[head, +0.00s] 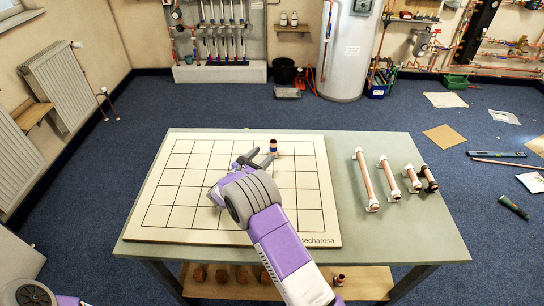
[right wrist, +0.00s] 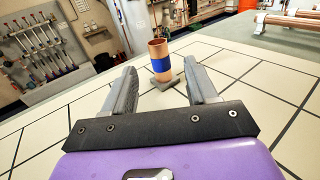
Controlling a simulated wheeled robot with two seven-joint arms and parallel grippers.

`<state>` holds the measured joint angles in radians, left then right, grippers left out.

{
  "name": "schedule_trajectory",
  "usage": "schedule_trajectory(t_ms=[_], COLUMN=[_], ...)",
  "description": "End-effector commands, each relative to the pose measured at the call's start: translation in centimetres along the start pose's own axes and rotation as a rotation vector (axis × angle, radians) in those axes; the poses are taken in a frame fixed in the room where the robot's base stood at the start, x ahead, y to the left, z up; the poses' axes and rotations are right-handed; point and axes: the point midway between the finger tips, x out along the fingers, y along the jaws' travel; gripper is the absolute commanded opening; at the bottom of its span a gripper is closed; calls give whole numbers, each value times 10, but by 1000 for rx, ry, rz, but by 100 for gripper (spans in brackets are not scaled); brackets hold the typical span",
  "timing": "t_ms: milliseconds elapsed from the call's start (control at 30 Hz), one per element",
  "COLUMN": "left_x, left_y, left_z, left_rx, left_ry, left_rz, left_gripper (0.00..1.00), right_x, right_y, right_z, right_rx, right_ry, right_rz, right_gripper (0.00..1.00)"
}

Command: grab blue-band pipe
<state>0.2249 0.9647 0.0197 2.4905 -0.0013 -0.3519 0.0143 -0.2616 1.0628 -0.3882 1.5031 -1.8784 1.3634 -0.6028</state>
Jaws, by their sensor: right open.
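The blue-band pipe (head: 273,146) is a short upright copper tube near the back of the gridded white board (head: 185,210). In the right wrist view the pipe (right wrist: 158,62) shows a blue band round its middle and stands on a small grey base (right wrist: 168,80). My right gripper (head: 257,157) is open and empty, reaching over the board just short of the pipe. In the right wrist view its fingers (right wrist: 160,84) point at the pipe, which appears between and beyond the tips. My left gripper is not in view; only part of that arm shows at the lower left.
Several copper pipes with white end fittings (head: 365,180) lie on the table's right side (head: 430,225). A lower shelf (head: 365,283) holds several brown blocks (head: 221,275) and another small upright piece (head: 339,280). The board around the blue-band pipe is clear.

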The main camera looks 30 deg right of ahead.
Motion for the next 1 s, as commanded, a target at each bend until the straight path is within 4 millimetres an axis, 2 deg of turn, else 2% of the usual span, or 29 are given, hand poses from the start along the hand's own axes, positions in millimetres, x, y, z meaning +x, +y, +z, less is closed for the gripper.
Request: schedule_trajectory(t_ms=[267,567,867,1000], left_x=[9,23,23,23], left_y=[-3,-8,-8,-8], left_z=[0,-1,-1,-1], left_rx=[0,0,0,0], left_ry=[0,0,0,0], left_rz=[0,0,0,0], left_gripper=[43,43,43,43], right_x=[28,70,75,75], right_y=[0,1,2,2], right_z=[0,-1,1,1], right_rx=[3,3,1,1], right_ry=[-5,-3,-3,-3], right_rz=[-3,-2,0,0], right_gripper=[58,58,58,38])
